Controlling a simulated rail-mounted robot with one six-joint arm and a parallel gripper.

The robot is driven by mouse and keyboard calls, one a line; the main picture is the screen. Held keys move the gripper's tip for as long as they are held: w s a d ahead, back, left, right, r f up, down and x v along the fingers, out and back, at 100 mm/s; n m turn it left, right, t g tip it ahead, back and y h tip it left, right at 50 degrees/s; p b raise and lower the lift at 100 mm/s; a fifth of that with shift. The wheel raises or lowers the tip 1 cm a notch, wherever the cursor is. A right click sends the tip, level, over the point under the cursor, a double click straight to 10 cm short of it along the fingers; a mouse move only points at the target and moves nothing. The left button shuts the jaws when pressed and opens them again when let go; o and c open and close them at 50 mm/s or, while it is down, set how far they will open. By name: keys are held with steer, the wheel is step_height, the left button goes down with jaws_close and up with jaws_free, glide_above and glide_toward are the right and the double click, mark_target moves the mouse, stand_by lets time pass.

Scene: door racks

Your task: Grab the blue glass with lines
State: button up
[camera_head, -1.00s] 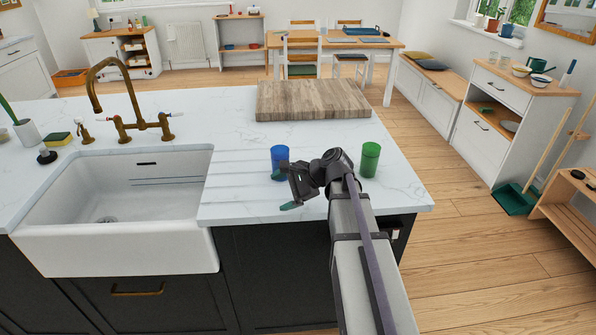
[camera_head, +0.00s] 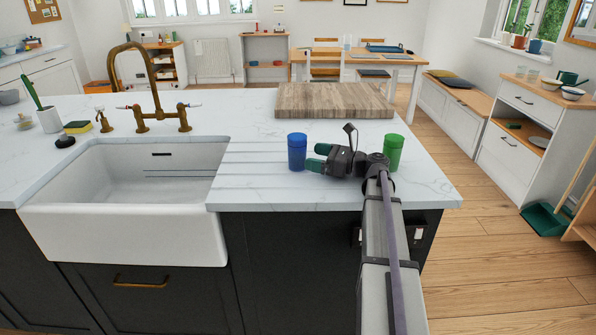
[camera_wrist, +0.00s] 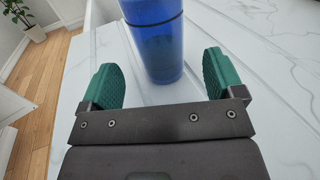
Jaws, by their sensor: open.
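The blue glass (camera_head: 297,152) stands upright on the white marble counter, right of the sink. A dark line rings it in the wrist view (camera_wrist: 157,40). My gripper (camera_head: 318,157) is just to its right in the head view, with green fingertips pointing toward it. In the wrist view my gripper (camera_wrist: 164,80) is open, and the lower part of the glass stands between and slightly beyond the two green fingers. Gaps show on both sides of the glass, and neither finger appears to touch it.
A green glass (camera_head: 393,151) stands on the counter just right of my wrist. A wooden board (camera_head: 336,100) lies behind the glasses. The white sink (camera_head: 125,225) and brass tap (camera_head: 150,80) are to the left. The counter's front edge is close below.

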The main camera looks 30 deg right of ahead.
mark_target(294, 152)
steer(key=shift+x, duration=1.25)
steer(key=shift+w+a, duration=0.1)
steer(key=x, duration=0.4)
steer(key=shift+w+a, duration=0.1)
steer(key=shift+a, duration=0.1)
steer(key=shift+c, duration=0.4)
steer(key=c, duration=1.1)
